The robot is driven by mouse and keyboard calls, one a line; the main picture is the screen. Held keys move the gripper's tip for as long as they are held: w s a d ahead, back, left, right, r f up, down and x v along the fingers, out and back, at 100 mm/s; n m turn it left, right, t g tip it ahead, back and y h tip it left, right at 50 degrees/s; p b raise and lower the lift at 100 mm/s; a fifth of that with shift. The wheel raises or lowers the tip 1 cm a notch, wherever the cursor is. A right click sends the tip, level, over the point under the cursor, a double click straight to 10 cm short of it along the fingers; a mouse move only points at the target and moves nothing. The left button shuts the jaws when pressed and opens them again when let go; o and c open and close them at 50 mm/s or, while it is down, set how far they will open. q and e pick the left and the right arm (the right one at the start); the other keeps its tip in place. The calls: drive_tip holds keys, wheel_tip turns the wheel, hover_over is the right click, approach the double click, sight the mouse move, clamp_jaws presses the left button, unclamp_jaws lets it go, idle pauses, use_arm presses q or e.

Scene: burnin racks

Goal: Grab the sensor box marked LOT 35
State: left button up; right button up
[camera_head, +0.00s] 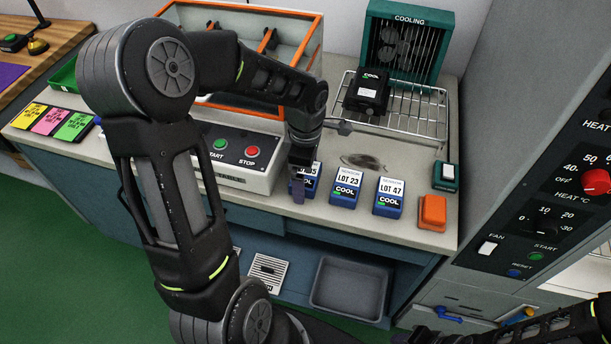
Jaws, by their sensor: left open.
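A blue sensor box (313,182) with a white label stands at the left end of a row on the counter. My arm partly covers its label, and the end of it seems to read 35. My left gripper (299,188) is open and points down over the left part of this box. I cannot tell whether its fingers touch the box. To the right stand similar blue boxes marked LOT 23 (346,186) and LOT 47 (389,197). My right gripper is not in view.
A START/STOP panel (236,160) is left of the gripper. A wire rack (424,115) with a black COOL box (367,92) stands behind, before the COOLING unit (408,40). An orange block (432,212) and a green one (446,176) are at right.

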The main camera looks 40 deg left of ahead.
use_arm(q)
drive_tip(key=shift+c, duration=0.2)
idle(0.3)
drive_tip(key=c, duration=1.4)
drive_tip(key=shift+r, duration=0.2)
drive_tip(key=shift+c, duration=0.2)
wheel_tip(320, 180, up, 10)
drive_tip(key=shift+f, duration=0.15)
